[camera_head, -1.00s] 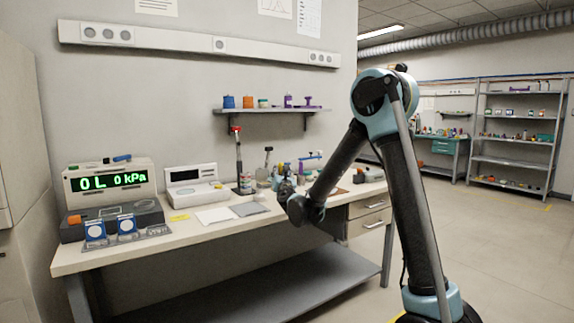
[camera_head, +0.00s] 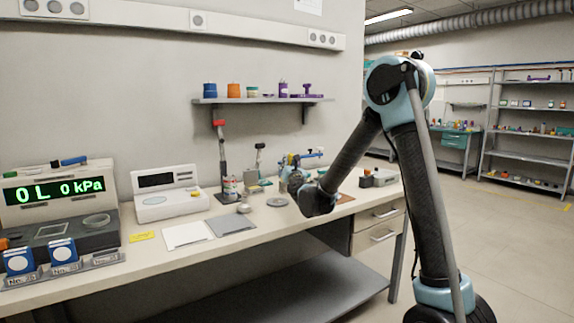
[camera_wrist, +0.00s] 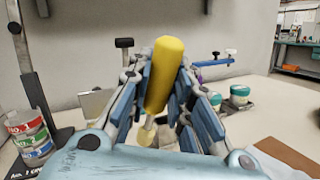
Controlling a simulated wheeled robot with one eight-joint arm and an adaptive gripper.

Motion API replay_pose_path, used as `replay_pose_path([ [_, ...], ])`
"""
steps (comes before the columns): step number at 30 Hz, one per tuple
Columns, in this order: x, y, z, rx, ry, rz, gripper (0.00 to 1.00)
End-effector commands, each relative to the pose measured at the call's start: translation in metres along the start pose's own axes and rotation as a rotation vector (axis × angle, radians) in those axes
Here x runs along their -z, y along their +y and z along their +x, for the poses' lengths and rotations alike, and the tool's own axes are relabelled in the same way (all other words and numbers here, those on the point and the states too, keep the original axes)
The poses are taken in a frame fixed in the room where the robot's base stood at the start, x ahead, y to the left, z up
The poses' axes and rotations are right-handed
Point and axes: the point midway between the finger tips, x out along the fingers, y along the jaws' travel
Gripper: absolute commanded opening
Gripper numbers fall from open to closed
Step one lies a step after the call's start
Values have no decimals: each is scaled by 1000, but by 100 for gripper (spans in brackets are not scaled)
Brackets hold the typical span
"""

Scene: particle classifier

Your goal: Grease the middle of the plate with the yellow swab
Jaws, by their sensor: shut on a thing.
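The yellow swab (camera_wrist: 164,75) stands nearly upright between the fingers of my gripper (camera_wrist: 160,82) in the wrist view, its thick yellow handle up and a pale tip (camera_wrist: 147,133) low down. My gripper is shut on the handle. In the head view my gripper is mostly hidden behind my own wrist, over the bench's right half. A flat grey disc (camera_head: 277,202) lies on the bench left of my wrist; I cannot tell whether it is the plate. A small round silver piece (camera_head: 243,208) lies beside it.
The bench (camera_head: 130,275) carries a pressure device (camera_head: 55,195), a white instrument (camera_head: 165,195), white and grey sheets (camera_head: 230,224), and stacked tins (camera_wrist: 25,135) by a stand (camera_wrist: 25,75). Jars (camera_wrist: 239,92) and a brown mat (camera_wrist: 290,155) lie right in the wrist view.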

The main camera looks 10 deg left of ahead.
Motion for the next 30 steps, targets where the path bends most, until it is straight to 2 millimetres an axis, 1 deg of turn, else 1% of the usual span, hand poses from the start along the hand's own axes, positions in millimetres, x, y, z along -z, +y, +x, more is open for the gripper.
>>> replay_pose_path([
  [3, 2, 7, -1, -7, 2, 2, 0],
  [9, 4, 16, -1, -15, 4, 4, 0],
  [17, 8, 18, -2, -19, 5, 4, 0],
  [23, 20, 16, -5, -20, 5, 5, 0],
  [30, 41, 11, -10, -20, 6, 5, 0],
])
